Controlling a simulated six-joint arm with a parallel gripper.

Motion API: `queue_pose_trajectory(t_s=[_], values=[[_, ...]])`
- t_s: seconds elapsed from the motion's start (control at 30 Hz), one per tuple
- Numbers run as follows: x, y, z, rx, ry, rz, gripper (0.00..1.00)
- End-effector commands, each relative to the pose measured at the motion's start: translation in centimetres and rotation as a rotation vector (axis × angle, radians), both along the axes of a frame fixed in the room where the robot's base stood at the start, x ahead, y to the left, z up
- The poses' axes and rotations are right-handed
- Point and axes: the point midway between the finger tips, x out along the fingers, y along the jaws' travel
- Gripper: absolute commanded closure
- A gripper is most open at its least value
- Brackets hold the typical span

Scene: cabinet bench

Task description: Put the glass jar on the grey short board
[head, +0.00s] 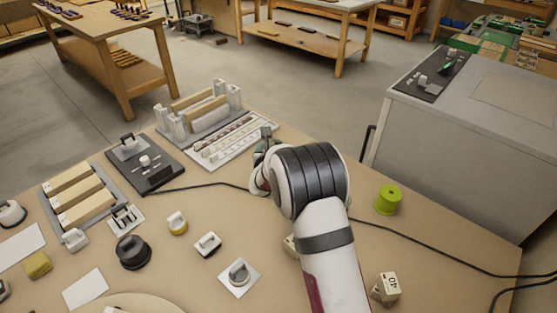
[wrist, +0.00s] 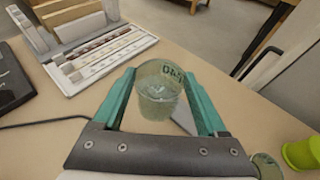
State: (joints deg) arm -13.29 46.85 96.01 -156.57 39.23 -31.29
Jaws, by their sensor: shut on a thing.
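The glass jar (wrist: 157,97) is clear and greenish, with dark markings near its rim. In the wrist view it sits between the teal fingers of my gripper (wrist: 160,80), which is shut on it. A flat grey piece (wrist: 184,121) shows on the table behind and below the jar, partly hidden by the jar and right finger; it may be the grey short board, but I cannot tell for sure. In the head view my gripper (head: 264,147) is mostly hidden by my wrist, and the jar cannot be made out there.
A white slotted tray (wrist: 100,60) stands at the left of the wrist view. A green spool (head: 388,199) stands right of my arm, with a black cable (head: 430,245) running past. A dark box (head: 145,165) and several small fixtures fill the left table. The right table is mostly clear.

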Motion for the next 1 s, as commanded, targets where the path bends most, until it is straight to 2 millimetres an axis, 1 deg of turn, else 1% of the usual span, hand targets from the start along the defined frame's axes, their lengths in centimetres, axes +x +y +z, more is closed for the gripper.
queue_pose_trajectory(t_s=[0.17,0.27,0.4,0.5,0.6,0.7,0.77,0.87,1.0], values=[[-0.3,-4.1,0.5,0.003,-0.004,-0.089,0.93],[-0.7,-7.1,0.8,0.004,-0.003,-0.155,0.93],[-1.8,-11.8,1.2,0.002,-0.002,-0.263,0.93],[-2.6,-14.6,1.5,0.003,-0.002,-0.328,0.93],[-3.3,-16.4,1.6,0.001,0.0,-0.372,0.93],[-3.6,-17.2,1.6,0.001,0.001,-0.393,0.93],[-3.4,-17.1,1.4,0.002,0.001,-0.398,0.93],[-2.8,-15.9,0.5,0.001,0.002,-0.398,0.93],[-1.3,-13.5,-1.2,0.002,0.002,-0.397,0.93]])
